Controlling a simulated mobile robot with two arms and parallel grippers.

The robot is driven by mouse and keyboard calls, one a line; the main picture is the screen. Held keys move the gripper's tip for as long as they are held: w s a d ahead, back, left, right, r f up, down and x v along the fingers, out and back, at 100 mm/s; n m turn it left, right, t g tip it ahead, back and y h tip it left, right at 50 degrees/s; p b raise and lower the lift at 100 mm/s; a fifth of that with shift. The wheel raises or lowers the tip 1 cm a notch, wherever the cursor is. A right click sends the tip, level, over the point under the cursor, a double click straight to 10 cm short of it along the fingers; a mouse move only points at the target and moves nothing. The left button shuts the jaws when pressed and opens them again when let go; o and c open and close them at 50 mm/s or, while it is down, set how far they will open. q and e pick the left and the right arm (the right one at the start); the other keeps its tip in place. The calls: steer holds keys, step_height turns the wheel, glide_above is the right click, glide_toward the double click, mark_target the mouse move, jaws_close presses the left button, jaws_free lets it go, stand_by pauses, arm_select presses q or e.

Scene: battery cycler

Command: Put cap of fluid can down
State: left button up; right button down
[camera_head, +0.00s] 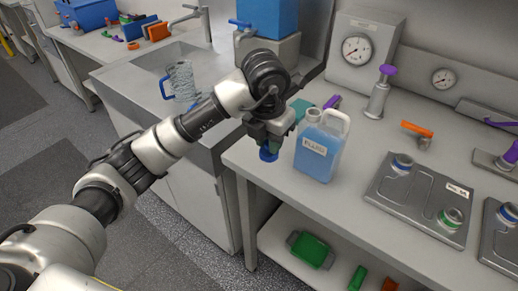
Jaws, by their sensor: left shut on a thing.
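The fluid can (319,146) is a blue, translucent jug with a white handle and a label. It stands upright on the grey bench near its left front corner, and its neck looks uncapped. My left gripper (268,147) is just left of the can, pointing down above the bench corner. It is shut on a small blue cap (268,155), which shows below the fingers. The fingertips are partly hidden by the gripper body. My right gripper is not in view.
A grey tray (405,212) with small round containers lies right of the can. A purple-topped dispenser (380,90) stands behind. The bench (349,194) is clear in front of the can. A sink counter with a glass pitcher (183,82) is at the left.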

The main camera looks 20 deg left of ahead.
arm_select(q)
steer(key=w+a+f, duration=0.1)
steer(key=w, duration=0.1)
steer(key=w+a+f, duration=0.2)
steer(key=w, duration=0.1)
steer(key=w+a+f+p, duration=0.1)
steer(key=w+f, duration=0.1)
steer(key=w, duration=0.1)
steer(key=shift+a+f, duration=0.25)
steer(key=shift+a, duration=0.15)
step_height(320, 180, down, 4)
steer(key=shift+r+p, duration=0.2)
steer(key=shift+p, duration=0.3)
steer(key=shift+f, duration=0.25)
steer(key=shift+f, duration=0.1)
steer(key=shift+f, duration=0.15)
steer(key=o, duration=0.9)
